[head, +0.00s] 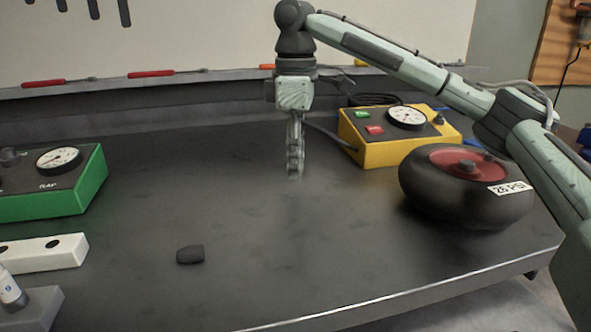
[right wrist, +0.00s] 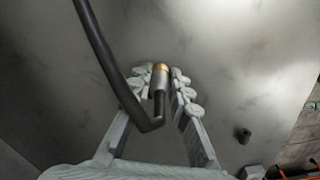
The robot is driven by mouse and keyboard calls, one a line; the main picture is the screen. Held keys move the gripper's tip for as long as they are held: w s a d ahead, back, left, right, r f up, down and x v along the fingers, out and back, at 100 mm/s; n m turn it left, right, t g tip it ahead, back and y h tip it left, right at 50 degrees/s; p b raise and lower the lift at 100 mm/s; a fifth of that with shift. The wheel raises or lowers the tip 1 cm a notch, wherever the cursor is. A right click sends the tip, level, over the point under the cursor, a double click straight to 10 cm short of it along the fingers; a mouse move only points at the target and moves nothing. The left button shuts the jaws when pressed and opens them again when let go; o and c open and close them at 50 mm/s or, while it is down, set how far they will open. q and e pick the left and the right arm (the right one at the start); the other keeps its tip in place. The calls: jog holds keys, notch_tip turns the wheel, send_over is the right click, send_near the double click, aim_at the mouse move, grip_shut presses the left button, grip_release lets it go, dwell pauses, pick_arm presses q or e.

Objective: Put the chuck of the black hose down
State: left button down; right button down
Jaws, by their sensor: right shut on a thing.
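My right gripper (head: 295,168) points straight down over the middle of the dark bench, left of the yellow box. In the right wrist view its fingers (right wrist: 168,85) are shut on the chuck (right wrist: 160,80), a grey metal cylinder with a brass-coloured end. The black hose (right wrist: 98,45) runs from the chuck's near end, bends sharply and leaves past the top left. In the head view the fingers hide the chuck, and a piece of hose (head: 325,134) shows between gripper and yellow box. The fingertips are close to the bench top; I cannot tell whether the chuck touches it. My left gripper is not in view.
The yellow box (head: 372,150) with a gauge and the black tyre (head: 455,205) with a red hub stand at right. A green gauge box (head: 75,195) and white block (head: 45,255) are at left. A small black cap (head: 190,254) lies front left. The bench middle is clear.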

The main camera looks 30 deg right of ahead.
jog(key=shift+f, duration=1.05)
jog(key=c, duration=1.5)
grip_release()
jog(key=shift+c, duration=0.2)
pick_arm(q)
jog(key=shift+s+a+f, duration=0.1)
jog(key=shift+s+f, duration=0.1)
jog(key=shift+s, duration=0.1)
pick_arm(e)
jog(key=shift+o, duration=0.6)
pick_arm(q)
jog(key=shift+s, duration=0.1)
